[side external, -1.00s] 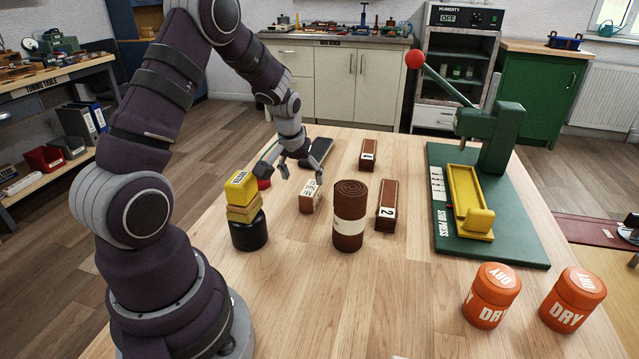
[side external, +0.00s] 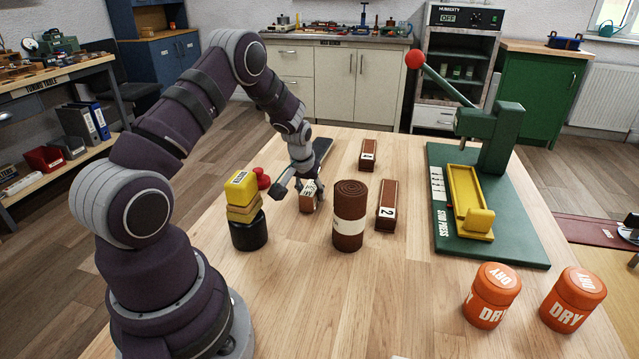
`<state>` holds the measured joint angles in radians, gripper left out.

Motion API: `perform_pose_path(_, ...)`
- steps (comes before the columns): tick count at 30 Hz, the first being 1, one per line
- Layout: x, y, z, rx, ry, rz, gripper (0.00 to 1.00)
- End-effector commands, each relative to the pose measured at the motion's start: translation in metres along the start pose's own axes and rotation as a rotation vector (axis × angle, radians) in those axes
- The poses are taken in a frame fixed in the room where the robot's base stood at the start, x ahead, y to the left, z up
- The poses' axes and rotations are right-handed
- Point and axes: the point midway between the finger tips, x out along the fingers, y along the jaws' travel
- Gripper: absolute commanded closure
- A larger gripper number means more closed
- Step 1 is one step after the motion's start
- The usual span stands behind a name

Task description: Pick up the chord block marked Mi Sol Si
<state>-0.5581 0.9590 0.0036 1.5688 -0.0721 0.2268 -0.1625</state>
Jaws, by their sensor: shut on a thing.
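The chord block (side external: 306,200) is a small reddish-brown wooden block with a pale label on top. The label is too small to read here. It stands on the table left of the brown roll. My gripper (side external: 306,190) is down over it with its fingers at the block's sides, shut on it. The fingers hide part of its top. The block appears to be at table height; I cannot tell whether it is clear of the surface.
A brown roll (side external: 350,222) stands close at right, with block 2 (side external: 386,208) beyond it and block 1 (side external: 367,154) farther back. A black jar (side external: 248,233) with yellow blocks stands left. The green press (side external: 490,190) and orange DRY jars (side external: 492,297) are right.

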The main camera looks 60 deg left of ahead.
Motion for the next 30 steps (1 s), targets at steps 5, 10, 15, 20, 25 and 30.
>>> perform_pose_path(5, 0.0, 0.0, 0.0, 0.0, 0.0, 0.0, 0.97)
perform_pose_path(10, 0.0, 0.0, 0.0, 0.0, 0.0, 0.0, 1.0)
perform_pose_path(15, -0.007, 0.0, -0.003, 0.0, 0.002, 0.0, 1.0)
perform_pose_path(20, -0.037, 0.0, -0.017, 0.0, 0.007, 0.001, 1.0)
perform_pose_path(25, -0.075, 0.0, -0.032, 0.0, 0.006, 0.0, 1.0)
perform_pose_path(30, -0.099, 0.0, -0.042, 0.0, 0.005, 0.001, 1.0)
